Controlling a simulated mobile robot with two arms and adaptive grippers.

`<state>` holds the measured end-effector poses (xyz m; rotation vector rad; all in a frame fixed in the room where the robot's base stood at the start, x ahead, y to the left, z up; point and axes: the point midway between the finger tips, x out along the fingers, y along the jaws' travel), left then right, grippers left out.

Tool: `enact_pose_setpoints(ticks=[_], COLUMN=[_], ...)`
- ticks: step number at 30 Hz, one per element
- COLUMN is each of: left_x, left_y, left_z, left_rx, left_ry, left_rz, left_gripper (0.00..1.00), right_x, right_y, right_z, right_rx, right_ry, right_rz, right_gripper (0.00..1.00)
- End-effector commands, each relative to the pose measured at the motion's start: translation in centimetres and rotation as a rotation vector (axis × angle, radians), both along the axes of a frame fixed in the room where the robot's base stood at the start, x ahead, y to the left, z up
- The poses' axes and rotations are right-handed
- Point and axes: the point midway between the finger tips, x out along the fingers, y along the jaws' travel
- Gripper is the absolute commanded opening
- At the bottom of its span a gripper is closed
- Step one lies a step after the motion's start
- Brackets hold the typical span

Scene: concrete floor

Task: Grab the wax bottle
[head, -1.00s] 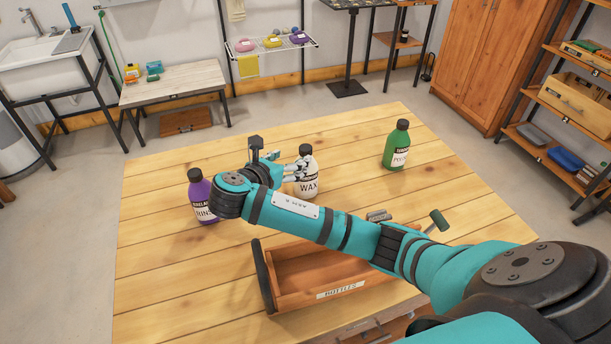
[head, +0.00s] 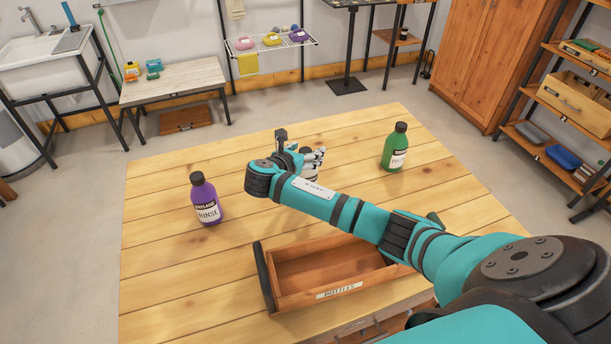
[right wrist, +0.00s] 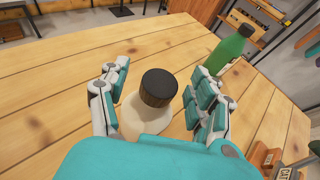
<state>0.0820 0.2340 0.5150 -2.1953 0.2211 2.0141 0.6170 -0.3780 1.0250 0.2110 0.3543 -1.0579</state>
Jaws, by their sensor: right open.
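The wax bottle (right wrist: 145,122) is pale with a dark brown cap and stands upright on the wooden table. In the right wrist view it sits between the two sides of my right gripper (right wrist: 161,76), which is open around it, with a visible gap on the right side of the cap. In the head view my right gripper (head: 312,160) and forearm hide nearly all of the wax bottle, and its label cannot be read. My left gripper is not in view.
A purple rinse bottle (head: 206,201) stands left of my right arm, and a green bottle (head: 395,148) stands to the right. A wooden crate labelled bottles (head: 340,288) lies nearer, partly under my arm. The table's far left is clear.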

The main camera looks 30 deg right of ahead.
Motion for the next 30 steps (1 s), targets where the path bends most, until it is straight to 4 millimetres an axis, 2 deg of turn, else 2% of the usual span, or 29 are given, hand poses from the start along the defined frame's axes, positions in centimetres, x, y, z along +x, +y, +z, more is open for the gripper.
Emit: enact_pose_setpoints(ticks=[2, 16, 30], left_x=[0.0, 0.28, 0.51], left_y=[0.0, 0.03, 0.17], left_z=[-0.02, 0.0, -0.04], left_rx=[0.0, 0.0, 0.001], left_ry=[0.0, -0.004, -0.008], left_rz=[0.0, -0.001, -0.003], left_gripper=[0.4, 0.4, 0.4], right_x=[0.0, -0.01, 0.05], right_y=[0.02, 0.06, 0.12], right_z=[0.01, 0.01, 0.28], right_rx=[0.0, 0.0, 0.002], right_ry=[0.0, 0.0, -0.003], right_rz=[0.0, 0.0, 0.002], right_gripper=[0.63, 0.01, 0.0])
